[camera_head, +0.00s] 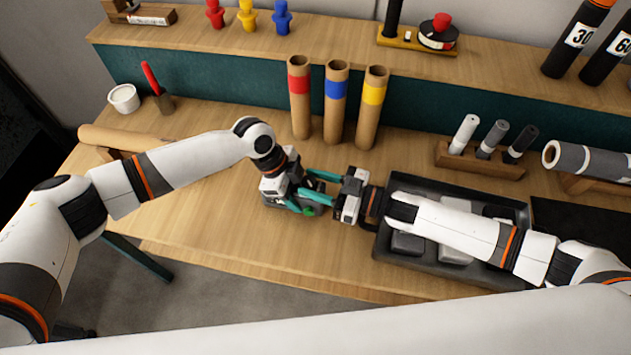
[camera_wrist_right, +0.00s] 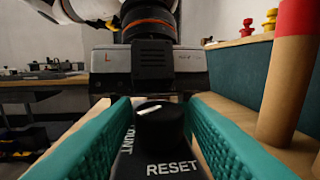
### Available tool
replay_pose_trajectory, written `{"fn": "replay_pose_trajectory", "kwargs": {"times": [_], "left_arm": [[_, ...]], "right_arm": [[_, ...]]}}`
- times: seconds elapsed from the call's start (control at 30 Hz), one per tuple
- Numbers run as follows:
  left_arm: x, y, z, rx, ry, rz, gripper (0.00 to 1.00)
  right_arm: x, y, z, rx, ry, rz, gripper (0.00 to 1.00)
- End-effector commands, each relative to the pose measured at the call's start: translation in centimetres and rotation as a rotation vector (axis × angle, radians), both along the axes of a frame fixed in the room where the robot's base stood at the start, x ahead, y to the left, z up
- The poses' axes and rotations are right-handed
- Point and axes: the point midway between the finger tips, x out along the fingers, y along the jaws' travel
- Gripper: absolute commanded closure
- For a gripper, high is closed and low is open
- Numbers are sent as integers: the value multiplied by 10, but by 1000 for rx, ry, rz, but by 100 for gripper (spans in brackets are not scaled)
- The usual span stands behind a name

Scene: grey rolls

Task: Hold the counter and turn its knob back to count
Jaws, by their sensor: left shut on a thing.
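The dark grey counter (camera_head: 319,208) stands on the bench, mostly covered by my grippers in the head view; a green patch shows on its near side. In that view the counter's top reads RESET and COUNT, with a round black knob (camera_wrist_right: 160,120). My right gripper (camera_wrist_right: 160,113) has its teal fingers apart, one on each side of the knob. I cannot tell whether they touch it.
Three cardboard tubes with red (camera_head: 299,95), blue (camera_head: 336,100) and yellow (camera_head: 371,105) bands stand behind the grippers. A dark tray (camera_head: 378,254) lies under my right arm. A wooden rack (camera_head: 480,160) holds three short cylinders. The bench in front of the counter is clear.

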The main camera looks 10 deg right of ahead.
Motion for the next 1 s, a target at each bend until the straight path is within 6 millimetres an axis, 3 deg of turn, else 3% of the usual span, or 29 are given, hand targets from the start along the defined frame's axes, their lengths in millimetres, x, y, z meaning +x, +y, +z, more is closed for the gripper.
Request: {"fn": "replay_pose_trajectory", "kwargs": {"times": [0.03, 0.2, 0.7, 1.0], "left_arm": [[0, 0, 1, -1, -1, -1, 81], [0, 0, 1, -1, -1, -1, 81], [0, -1, 1, -2, 0, -1, 81], [0, -1, 1, -2, 0, -1, 81]], "right_arm": [[0, 0, 0, 0, 0, 0, 69], [0, 0, 0, 0, 0, 0, 93], [-5, 5, 1, 8, 1, -232, 93], [-4, 3, 1, 2, -1, -275, 93]]}}
